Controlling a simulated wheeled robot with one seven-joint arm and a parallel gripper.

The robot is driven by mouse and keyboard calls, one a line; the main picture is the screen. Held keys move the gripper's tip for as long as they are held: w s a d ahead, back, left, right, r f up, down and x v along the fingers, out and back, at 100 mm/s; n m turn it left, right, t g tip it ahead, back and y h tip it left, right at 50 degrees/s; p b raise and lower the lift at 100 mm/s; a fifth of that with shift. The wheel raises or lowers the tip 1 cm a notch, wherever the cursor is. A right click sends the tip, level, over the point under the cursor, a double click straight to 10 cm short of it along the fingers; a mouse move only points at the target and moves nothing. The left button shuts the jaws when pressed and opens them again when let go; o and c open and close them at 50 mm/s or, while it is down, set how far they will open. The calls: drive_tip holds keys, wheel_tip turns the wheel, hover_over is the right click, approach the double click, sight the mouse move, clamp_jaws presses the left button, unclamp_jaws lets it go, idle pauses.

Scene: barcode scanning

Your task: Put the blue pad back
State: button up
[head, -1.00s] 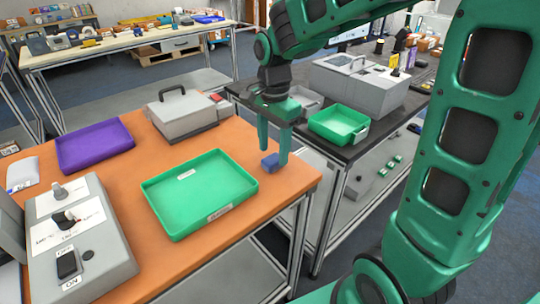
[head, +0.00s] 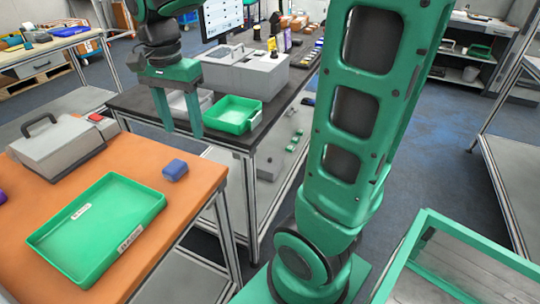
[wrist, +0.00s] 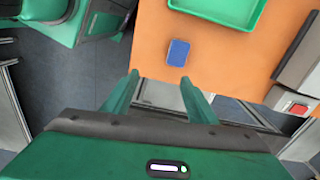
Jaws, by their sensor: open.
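The blue pad (head: 175,170) lies on the orange tabletop (head: 195,190), near the table's right edge and to the right of the green tray. It also shows in the wrist view (wrist: 178,53), beyond my fingertips. My gripper (head: 182,134) is open and empty, raised above and behind the pad, past the table edge. In the wrist view the two green fingers (wrist: 162,78) are apart with nothing between them. The pad does not touch the fingers.
A large green tray (head: 75,252) lies on the orange table, with a grey handled box (head: 55,150) behind it. A dark table (head: 140,97) beyond a gap holds a smaller green tray (head: 232,112) and a grey machine (head: 245,75). A green-framed surface (head: 465,270) is at lower right.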

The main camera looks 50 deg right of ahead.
drive_tip(key=s+d+f+n, duration=0.3)
drive_tip(key=s+d, duration=0.3)
drive_tip(key=s, duration=0.4)
drive_tip(key=s+d+f+n, duration=0.4)
drive_tip(key=s+d, duration=0.3)
drive_tip(key=s, duration=0.4)
drive_tip(key=shift+f, duration=0.45)
